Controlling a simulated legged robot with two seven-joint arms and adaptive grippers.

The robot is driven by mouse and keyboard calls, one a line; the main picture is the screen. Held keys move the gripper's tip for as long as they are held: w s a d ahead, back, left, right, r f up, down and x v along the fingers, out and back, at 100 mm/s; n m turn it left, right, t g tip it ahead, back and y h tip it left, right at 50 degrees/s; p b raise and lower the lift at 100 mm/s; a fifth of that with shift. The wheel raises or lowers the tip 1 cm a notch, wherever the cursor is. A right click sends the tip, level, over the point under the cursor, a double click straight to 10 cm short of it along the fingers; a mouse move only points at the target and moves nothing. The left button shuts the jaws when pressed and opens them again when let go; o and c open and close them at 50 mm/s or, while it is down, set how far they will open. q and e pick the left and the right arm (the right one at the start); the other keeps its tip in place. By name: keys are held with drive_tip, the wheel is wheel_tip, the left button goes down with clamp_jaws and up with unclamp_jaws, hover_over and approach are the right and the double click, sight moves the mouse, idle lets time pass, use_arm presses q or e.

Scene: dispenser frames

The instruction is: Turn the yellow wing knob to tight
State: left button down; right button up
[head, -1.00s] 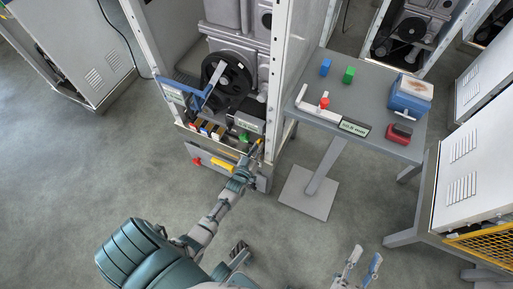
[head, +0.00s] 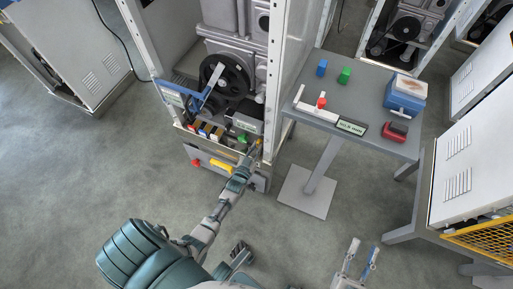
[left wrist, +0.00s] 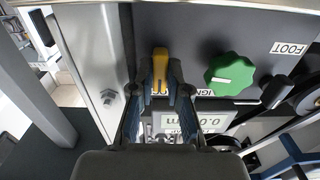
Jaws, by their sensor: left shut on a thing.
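The yellow wing knob (left wrist: 160,66) stands upright on the dark panel in the left wrist view. My left gripper (left wrist: 160,84) is shut on it, with one dark finger on each side. In the head view my left gripper (head: 254,155) reaches the front right corner of the open dispenser frame (head: 271,90); the knob there is small and mostly hidden. Whatever tight mark the knob has cannot be read. My right gripper (head: 361,255) is open and empty over the floor at the lower right.
A green knob (left wrist: 230,73) sits right of the yellow one, with a display (left wrist: 190,122) below. A grey table (head: 365,95) right of the frame holds blue, green and red items. A red button (head: 196,163) and yellow handle (head: 221,166) are on the lower front. Floor lies clear at left.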

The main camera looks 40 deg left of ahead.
use_arm(q)
drive_tip(key=c, duration=1.1)
unclamp_jaws()
drive_tip(key=shift+c, duration=0.2)
